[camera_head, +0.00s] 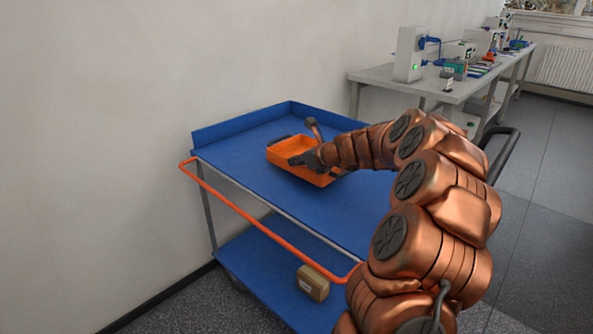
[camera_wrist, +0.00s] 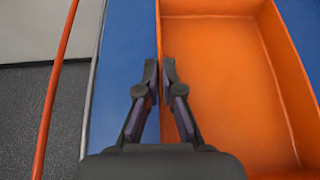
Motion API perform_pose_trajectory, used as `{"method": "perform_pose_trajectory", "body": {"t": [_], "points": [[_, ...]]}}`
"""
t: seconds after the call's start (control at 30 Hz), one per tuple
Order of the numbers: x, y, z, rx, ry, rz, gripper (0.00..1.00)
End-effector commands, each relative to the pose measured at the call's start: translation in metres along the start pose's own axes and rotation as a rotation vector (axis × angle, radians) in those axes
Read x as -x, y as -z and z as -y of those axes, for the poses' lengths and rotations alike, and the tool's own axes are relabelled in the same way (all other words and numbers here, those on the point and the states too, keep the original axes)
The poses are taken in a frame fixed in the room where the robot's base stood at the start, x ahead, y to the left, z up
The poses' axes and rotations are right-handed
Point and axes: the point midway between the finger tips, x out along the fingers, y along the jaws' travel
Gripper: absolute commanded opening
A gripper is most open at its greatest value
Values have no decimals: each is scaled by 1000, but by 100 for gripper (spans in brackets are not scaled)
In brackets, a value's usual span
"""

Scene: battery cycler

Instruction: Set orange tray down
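The orange tray (camera_head: 287,148) is a shallow open box, level over the top shelf of the blue cart (camera_head: 235,150). I cannot tell whether its base touches the shelf. In the wrist view the tray (camera_wrist: 225,70) looks empty, its left wall running up the picture. My gripper (camera_head: 303,160) is at the tray's near side. In the wrist view my gripper's fingertips (camera_wrist: 160,75) are close together, one on each side of that wall, pinching it. My arm hides the tray's right part in the head view.
The cart has an orange rail (camera_head: 265,228) along its near edge and a raised blue back edge. A cardboard box (camera_head: 313,283) sits on the lower shelf. The top shelf is bare around the tray. A bench with instruments (camera_head: 409,55) stands behind, and a wall is left.

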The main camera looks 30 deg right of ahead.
Motion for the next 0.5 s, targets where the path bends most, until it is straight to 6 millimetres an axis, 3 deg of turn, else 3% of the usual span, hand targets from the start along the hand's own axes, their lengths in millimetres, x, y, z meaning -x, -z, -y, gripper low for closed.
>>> {"method": "perform_pose_trajectory", "body": {"t": [0.17,0.4,0.5], "points": [[-3,-1,5,2,1,0,0],[-19,26,5,-1,2,0,0],[-20,30,6,1,3,1,0]]}}
